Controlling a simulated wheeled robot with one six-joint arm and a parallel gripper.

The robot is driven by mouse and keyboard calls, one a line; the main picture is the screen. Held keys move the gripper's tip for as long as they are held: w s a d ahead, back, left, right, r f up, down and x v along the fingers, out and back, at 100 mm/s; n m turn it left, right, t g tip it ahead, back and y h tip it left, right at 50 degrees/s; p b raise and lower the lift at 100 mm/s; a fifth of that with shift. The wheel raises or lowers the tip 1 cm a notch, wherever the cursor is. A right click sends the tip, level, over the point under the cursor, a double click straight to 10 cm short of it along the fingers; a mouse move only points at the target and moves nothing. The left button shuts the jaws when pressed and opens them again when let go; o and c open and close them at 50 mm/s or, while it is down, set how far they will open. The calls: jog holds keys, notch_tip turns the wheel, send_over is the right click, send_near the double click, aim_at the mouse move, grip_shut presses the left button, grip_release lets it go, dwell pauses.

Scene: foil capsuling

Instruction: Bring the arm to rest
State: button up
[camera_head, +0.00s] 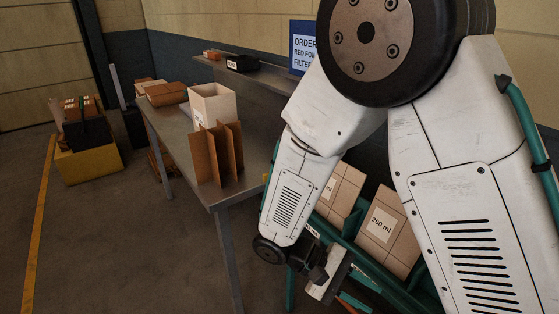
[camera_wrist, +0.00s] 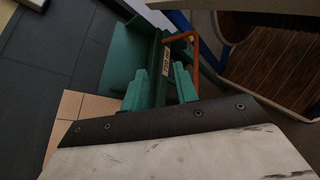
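My arm hangs folded in front of the head view, its forearm pointing down and its wrist low at the front edge of the green rack (camera_head: 421,294). My gripper (camera_head: 340,290) is at the lower middle of that view, and its fingertips are hard to make out there. In the wrist view my gripper (camera_wrist: 160,84) shows two green fingers standing apart, with nothing seen held between them. Behind the fingers are a green surface with a small label (camera_wrist: 166,62) and an orange bent piece (camera_wrist: 190,38).
A carton marked 200 ml (camera_head: 382,232) and another carton (camera_head: 341,190) sit in the rack beside my forearm. A grey table (camera_head: 180,140) carries a white box (camera_head: 213,103) and brown dividers (camera_head: 218,153).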

jog(key=s+d+r+m+t+y, duration=0.3)
jog(key=s+d+r+y, duration=0.1)
jog(key=r, duration=0.6)
jog(key=s+d+r+m+t+y, duration=0.3)
jog(key=d+r+y, duration=0.3)
jog(key=r, duration=0.5)
jog(key=shift+s+m+t+y, duration=0.3)
jog(key=shift+s+t+y, duration=0.25)
jog(key=shift+y, duration=0.65)
